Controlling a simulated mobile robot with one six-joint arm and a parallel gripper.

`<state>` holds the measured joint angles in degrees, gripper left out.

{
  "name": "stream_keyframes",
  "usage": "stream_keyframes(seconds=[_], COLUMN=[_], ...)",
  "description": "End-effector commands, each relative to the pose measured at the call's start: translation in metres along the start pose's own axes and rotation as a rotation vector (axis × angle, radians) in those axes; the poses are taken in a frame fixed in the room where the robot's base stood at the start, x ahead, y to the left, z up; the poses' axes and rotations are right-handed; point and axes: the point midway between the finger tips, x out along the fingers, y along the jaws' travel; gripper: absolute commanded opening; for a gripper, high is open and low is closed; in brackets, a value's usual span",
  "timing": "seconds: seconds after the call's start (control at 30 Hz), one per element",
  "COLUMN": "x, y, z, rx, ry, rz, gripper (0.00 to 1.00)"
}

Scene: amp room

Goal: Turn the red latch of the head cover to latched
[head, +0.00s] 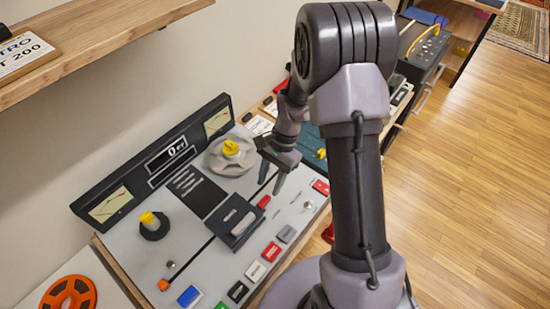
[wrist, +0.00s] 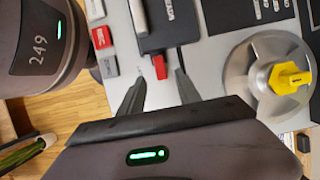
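The head cover (head: 236,221) is a dark grey block on the light grey tape machine deck. It also shows at the top of the wrist view (wrist: 168,22). The red latch (head: 264,202) sticks out from the cover's side nearest my gripper. In the wrist view the red latch (wrist: 159,67) lies between the lines of my two fingertips, pointing towards my gripper. My gripper (head: 272,183) is open and empty, just beyond the latch's end in the head view. In the wrist view a gap shows on each side of the latch; I cannot tell the exact height of the fingertips above it.
A silver reel hub with a yellow knob (head: 231,148) stands beside my gripper. Another yellow knob (head: 148,218) is at the left. Coloured push buttons (head: 271,252) line the deck's front edge. A meter panel (head: 165,160) rises along the back.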

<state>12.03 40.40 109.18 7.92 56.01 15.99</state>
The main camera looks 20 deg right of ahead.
Motion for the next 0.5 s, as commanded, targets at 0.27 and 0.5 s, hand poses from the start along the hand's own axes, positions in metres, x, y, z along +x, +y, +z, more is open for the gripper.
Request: stream_keyframes(seconds=[0.27,0.5], x=[-0.089,-0.113], y=[0.0,0.0], z=[0.001,0.0], rx=[0.001,0.0], ry=[0.002,0.0], rz=[-0.003,0.0], gripper=[0.4,0.4])
